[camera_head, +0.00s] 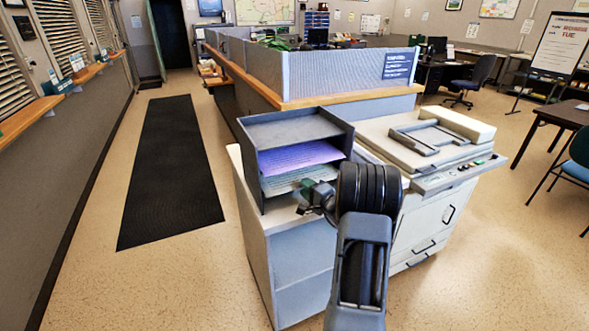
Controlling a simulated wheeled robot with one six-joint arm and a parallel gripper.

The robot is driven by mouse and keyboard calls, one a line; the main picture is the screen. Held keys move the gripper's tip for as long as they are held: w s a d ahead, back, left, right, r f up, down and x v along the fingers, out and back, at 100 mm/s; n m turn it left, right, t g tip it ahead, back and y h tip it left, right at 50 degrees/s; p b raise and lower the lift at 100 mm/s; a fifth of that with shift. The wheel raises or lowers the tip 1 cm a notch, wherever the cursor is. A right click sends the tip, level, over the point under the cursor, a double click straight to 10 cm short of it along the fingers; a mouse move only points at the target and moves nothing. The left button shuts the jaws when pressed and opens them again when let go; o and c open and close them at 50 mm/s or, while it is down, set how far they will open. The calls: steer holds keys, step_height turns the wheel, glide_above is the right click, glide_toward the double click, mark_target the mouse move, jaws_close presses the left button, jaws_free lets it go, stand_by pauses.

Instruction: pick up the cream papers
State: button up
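A grey open-fronted paper sorter (250,178) stands on the light cabinet. My gripper (308,196) is at the front of the sorter, by the right part of the lower slot. It overlaps the right end of the cream papers in the picture and hides part of them. Whether it touches them is unclear. The fingers are small and partly covered by my arm, so their opening cannot be made out.
A copier (440,135) stands right of the sorter, close to my arm. A partition with a wooden ledge (340,98) rises behind. The cabinet top (282,219) in front of the sorter is narrow. Open floor with a dark mat (172,175) lies left.

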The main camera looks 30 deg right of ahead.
steer(key=shift+w+a, duration=0.1)
steer(key=shift+w, duration=0.5)
steer(key=shift+c, duration=0.2)
jaws_close()
